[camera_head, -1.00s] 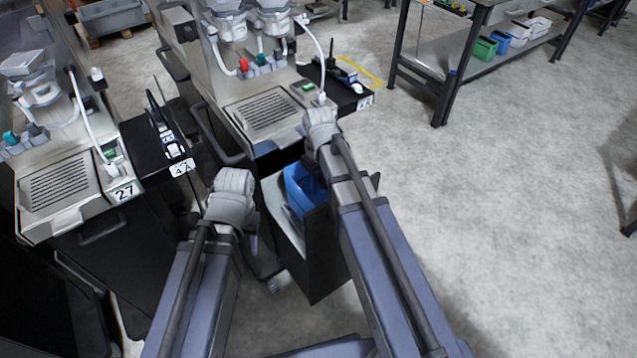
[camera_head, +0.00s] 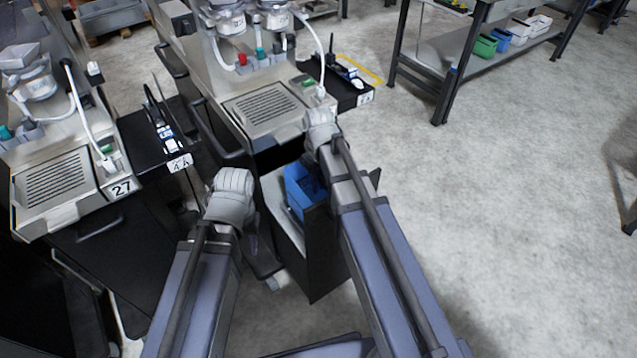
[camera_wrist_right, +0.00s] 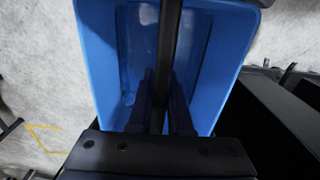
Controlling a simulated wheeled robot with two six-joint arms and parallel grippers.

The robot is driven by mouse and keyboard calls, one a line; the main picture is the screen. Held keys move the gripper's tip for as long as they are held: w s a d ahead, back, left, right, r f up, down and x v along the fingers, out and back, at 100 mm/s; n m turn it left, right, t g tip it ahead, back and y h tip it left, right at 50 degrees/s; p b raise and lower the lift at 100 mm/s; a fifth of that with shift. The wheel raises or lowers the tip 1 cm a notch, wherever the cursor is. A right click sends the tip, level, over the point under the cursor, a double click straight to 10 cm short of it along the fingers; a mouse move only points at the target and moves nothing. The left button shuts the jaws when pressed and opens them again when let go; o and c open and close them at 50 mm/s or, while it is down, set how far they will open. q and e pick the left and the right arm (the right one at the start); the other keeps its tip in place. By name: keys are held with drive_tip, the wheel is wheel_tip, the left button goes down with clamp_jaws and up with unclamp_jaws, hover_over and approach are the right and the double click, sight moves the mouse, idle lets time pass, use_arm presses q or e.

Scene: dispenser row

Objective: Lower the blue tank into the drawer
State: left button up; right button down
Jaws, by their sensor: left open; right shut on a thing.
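The blue tank (camera_head: 296,190) is at the top of the pulled-out drawer (camera_head: 318,262), which has a tall black front and a pale side wall. The tank's lower part is hidden by the drawer walls, so its distance to the drawer floor cannot be told. My right gripper (camera_wrist_right: 163,95) is shut on the tank; in the right wrist view its dark fingers reach into the open tank (camera_wrist_right: 95,60). In the head view my right arm covers part of the tank. My left gripper (camera_head: 260,255) is open and empty, low beside the drawer's left side, partly hidden by its wrist.
The dispenser (camera_head: 265,108) behind the drawer has a drip grate and a black side shelf (camera_head: 345,88). Dispenser 27 (camera_head: 65,180) stands at the left with another black shelf (camera_head: 155,135). A workbench (camera_head: 470,55) is at the upper right. The floor right of my arm is clear.

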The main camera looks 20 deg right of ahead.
drive_tip(key=shift+f+b, duration=1.6)
drive_tip(key=shift+f, duration=0.05)
drive_tip(key=c, duration=1.1)
unclamp_jaws()
drive_tip(key=shift+r, duration=0.15)
drive_tip(key=o, duration=0.3)
drive_tip(key=shift+o, duration=0.2)
wheel_tip(320, 180, up, 8)
drive_tip(key=p, duration=0.8)
